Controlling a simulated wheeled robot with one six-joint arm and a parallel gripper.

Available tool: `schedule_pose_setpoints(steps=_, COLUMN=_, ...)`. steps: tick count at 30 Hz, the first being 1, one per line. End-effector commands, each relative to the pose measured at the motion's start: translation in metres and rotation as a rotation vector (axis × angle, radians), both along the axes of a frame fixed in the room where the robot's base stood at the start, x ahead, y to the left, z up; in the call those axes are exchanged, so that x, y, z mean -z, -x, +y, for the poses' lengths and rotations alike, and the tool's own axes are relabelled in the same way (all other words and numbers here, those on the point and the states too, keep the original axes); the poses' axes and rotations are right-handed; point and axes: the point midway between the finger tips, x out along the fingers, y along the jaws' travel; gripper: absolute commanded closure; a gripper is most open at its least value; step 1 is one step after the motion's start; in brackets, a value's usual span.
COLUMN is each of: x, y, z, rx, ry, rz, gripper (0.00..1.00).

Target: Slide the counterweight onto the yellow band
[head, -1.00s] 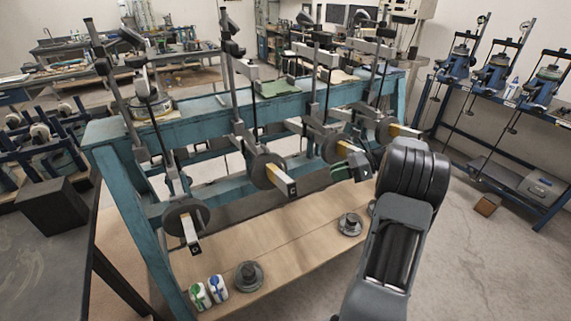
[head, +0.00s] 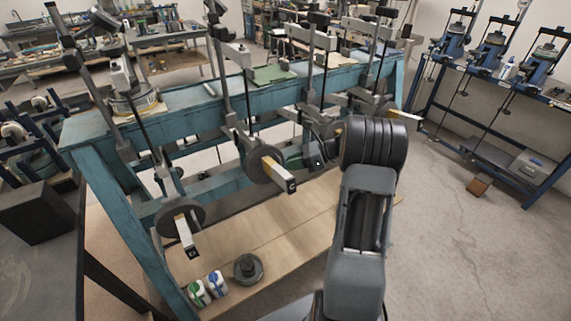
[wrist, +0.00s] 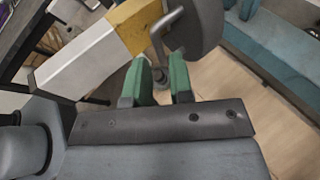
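The counterweight is a dark grey disc (head: 263,163) on the second lever from the left. It also shows at the top of the wrist view (wrist: 196,22), with a bent grey handle (wrist: 160,36). The yellow band (head: 274,170) lies bare on the bar beside the disc, toward the bar's pale end (head: 287,184); it also shows in the wrist view (wrist: 137,25). My gripper (head: 296,160) is just right of this disc. In the wrist view my gripper's green fingers (wrist: 160,72) are apart, with the handle's lower end between them and gaps visible on both sides.
A teal frame (head: 210,112) carries several similar levers. Another disc (head: 180,218) hangs at the left. Loose weights (head: 248,268) and small bottles (head: 206,287) stand on the low board. Open floor (head: 455,220) lies at the right.

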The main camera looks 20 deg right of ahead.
Motion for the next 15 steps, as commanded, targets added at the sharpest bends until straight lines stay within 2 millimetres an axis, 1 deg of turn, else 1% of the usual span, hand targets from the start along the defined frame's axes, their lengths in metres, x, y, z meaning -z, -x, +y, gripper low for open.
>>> schedule_pose_setpoints(steps=1, x=0.002, y=-0.002, z=0.007, rx=-0.003, ry=-0.003, rz=0.001, gripper=0.79)
schedule_pose_setpoints(steps=6, x=0.008, y=-0.008, z=0.020, rx=-0.004, ry=-0.001, rz=0.000, gripper=0.79)
schedule_pose_setpoints(steps=10, x=0.011, y=-0.011, z=0.025, rx=-0.003, ry=-0.001, rz=0.000, gripper=0.79)
schedule_pose_setpoints(steps=15, x=0.011, y=-0.011, z=0.026, rx=-0.002, ry=0.000, rz=0.000, gripper=0.79)
